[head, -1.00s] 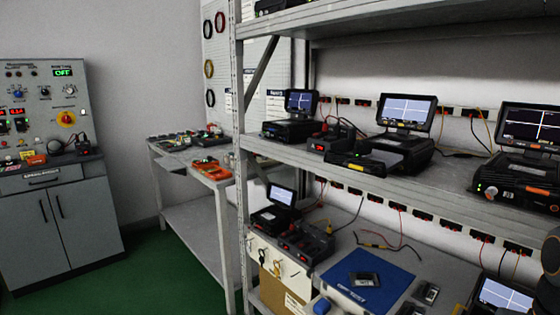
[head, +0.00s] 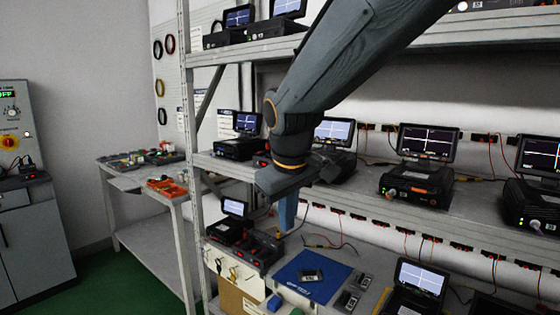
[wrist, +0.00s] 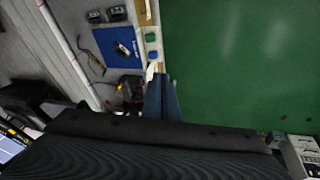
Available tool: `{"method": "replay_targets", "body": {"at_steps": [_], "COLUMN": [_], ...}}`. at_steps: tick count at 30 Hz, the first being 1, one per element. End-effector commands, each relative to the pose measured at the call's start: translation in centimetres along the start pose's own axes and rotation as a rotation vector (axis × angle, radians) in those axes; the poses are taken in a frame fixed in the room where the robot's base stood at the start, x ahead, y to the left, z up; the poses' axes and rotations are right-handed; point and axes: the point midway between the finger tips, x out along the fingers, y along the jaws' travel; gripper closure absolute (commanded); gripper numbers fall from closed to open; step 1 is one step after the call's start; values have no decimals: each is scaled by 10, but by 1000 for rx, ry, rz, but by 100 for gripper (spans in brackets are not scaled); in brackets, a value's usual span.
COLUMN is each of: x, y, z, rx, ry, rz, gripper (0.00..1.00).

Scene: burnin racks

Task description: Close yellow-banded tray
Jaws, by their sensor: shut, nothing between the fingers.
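The rack's middle shelf carries several instruments with screens (head: 425,150). The lower shelf holds a blue mat (head: 312,277), a dark dock (head: 257,248) and cables. A side table (head: 150,180) stands left, beside a grey cabinet (head: 28,225). Green floor (wrist: 240,60) is open.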

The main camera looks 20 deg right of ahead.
Motion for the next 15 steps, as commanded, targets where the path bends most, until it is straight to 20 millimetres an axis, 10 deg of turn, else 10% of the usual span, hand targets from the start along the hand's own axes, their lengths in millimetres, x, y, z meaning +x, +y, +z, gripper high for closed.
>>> {"method": "replay_targets", "body": {"at_steps": [1, 6, 15], "x": [-41, -118, -117], "y": [9, 28, 35], "z": [-26, -71, -85], "rx": [-51, -164, -195], "ry": [52, 146, 166], "rz": [32, 111, 134], "gripper": [100, 100, 100]}}
